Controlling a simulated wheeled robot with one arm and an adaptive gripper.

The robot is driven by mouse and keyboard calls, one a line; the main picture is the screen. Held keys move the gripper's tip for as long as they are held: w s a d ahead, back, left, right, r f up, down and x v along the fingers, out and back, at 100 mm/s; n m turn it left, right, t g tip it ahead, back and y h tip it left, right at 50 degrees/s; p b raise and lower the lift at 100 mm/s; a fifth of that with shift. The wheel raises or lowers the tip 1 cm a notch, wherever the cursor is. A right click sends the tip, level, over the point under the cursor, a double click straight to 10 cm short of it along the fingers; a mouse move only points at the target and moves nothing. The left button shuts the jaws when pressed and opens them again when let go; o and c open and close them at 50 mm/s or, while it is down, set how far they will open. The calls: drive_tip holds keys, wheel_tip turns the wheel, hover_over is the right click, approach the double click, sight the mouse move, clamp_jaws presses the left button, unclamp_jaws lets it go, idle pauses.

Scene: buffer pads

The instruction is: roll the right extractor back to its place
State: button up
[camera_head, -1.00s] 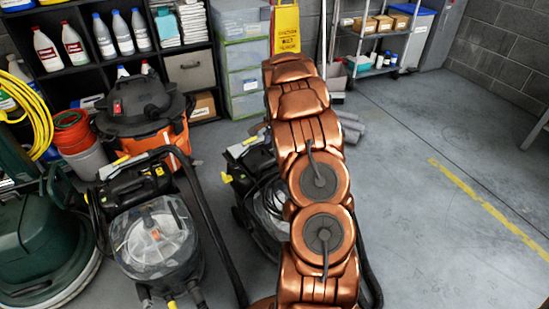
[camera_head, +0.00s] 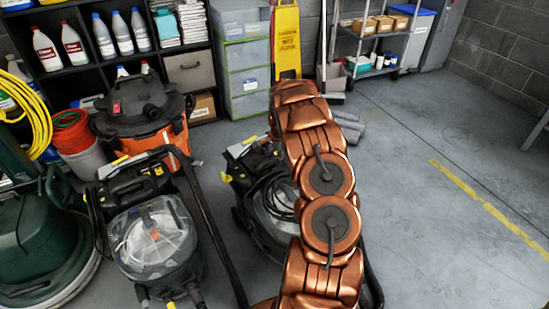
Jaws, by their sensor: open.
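The right extractor (camera_head: 250,172) stands on the floor left of the picture's middle. It is black with yellow catches, a clear tank and a coiled dark hose. My copper arm crosses in front of it and hides its right side. A similar left extractor (camera_head: 155,240) with a clear domed tank stands beside it to the left. A dark tube or handle bar (camera_head: 207,215) slants down between the two machines. My gripper does not show; only my arm links are seen, so I cannot tell whether it touches the right extractor.
An orange and black vacuum (camera_head: 145,115) stands behind the extractors, and a green floor machine (camera_head: 40,250) is at the far left. Shelves (camera_head: 120,50), clear drawers (camera_head: 243,65) and a yellow caution sign (camera_head: 287,40) line the back. Open floor (camera_head: 430,230) lies to the right.

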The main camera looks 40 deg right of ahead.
drive_tip(key=shift+f, duration=0.15)
drive_tip(key=shift+c, duration=0.4)
clamp_jaws()
